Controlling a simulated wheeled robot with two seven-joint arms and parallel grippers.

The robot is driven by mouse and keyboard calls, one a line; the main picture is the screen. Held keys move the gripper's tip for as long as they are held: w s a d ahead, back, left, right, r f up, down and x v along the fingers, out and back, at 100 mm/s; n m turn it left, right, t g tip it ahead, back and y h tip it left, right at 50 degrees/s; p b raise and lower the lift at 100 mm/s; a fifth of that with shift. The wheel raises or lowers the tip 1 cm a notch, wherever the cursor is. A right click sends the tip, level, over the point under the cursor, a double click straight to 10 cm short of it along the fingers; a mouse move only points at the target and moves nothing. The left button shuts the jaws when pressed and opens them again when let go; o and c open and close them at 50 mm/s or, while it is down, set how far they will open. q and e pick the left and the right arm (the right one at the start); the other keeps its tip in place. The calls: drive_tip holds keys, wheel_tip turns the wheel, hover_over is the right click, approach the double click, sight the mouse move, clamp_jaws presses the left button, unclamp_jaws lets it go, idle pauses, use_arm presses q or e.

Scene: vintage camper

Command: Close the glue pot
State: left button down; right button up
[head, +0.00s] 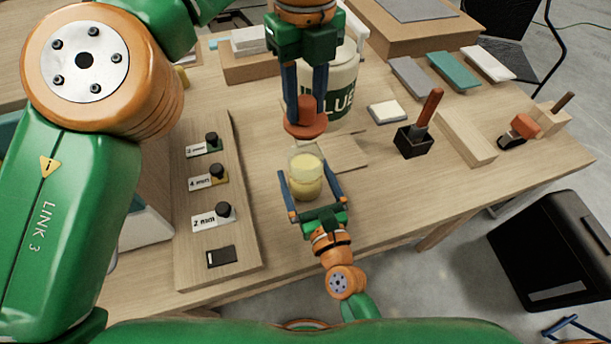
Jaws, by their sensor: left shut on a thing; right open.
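The glue pot (305,182) is a small glass jar with pale yellow contents, standing upright on the wooden table with its top uncovered. My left gripper (306,106) is shut on the orange-red lid (305,128) by its raised knob. The lid hangs roughly level, above and behind the pot in the picture, apart from it. My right gripper (306,174) is open, with one finger on each side of the pot. Whether either finger touches the glass I cannot tell.
A thin wooden board (345,153) lies right of the pot. A board (241,250) with several black knobs lies left.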

sight(306, 127)
use_arm(q)
drive_tip(key=shift+s, duration=0.1)
use_arm(e)
drive_tip(key=shift+c, duration=0.4)
drive_tip(key=shift+s, duration=0.1)
clamp_jaws()
use_arm(q)
drive_tip(key=shift+f, duration=2.45)
drive_tip(key=shift+f, duration=0.1)
drive_tip(key=shift+f, duration=0.8)
drive_tip(key=shift+f, duration=0.6)
drive_tip(key=shift+c, duration=2.2)
unclamp_jaws()
